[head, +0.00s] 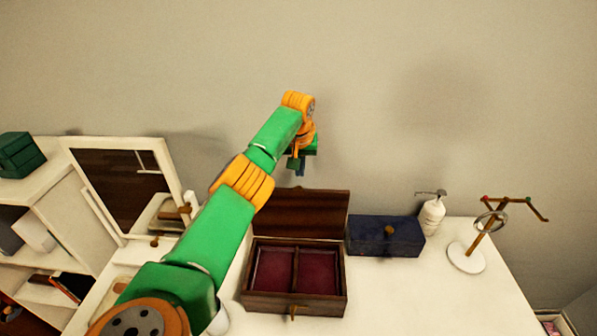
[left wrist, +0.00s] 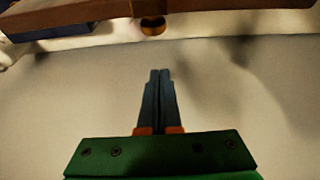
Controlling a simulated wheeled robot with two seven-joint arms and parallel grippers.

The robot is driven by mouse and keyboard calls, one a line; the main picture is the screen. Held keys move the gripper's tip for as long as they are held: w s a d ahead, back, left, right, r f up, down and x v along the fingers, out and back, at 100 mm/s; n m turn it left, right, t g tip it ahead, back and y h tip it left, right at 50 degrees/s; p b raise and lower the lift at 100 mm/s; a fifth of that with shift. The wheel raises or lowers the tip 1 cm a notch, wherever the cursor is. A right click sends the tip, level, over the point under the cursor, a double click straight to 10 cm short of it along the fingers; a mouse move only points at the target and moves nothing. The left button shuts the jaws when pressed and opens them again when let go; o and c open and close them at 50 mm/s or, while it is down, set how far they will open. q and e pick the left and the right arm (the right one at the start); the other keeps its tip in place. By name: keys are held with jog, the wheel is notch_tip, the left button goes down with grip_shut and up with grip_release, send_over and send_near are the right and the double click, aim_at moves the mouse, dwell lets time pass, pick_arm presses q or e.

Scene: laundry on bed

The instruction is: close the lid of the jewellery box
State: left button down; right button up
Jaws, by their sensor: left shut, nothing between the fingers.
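The jewellery box (head: 246,283) is dark brown wood with two red-lined compartments and stands on the white table. Its lid (head: 300,212) is open, standing up at the back. My left gripper (head: 300,172) is above and behind the lid's top edge, pointing down, apart from it in the picture. In the left wrist view the fingers (left wrist: 160,75) are closed together with nothing between them. A brown wooden edge, apparently the lid (left wrist: 215,12), crosses the top of that view, with a brass knob (left wrist: 152,25) beside it. My right gripper is not in view.
A dark blue box (head: 372,238) stands right of the jewellery box, with a white pump bottle (head: 432,216) and a jewellery stand (head: 467,257) beyond. A mirror (head: 120,185) and a shelf unit (head: 65,215) are on the left. The wall is close behind the table.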

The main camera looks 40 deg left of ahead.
pick_arm(q)
jog(key=s+d, duration=0.1)
jog(key=s+d+p, duration=0.1)
jog(key=s, duration=0.1)
jog(key=shift+s+d+r, duration=0.1)
jog(key=shift+d+r, duration=0.05)
jog(key=shift+d, duration=0.2)
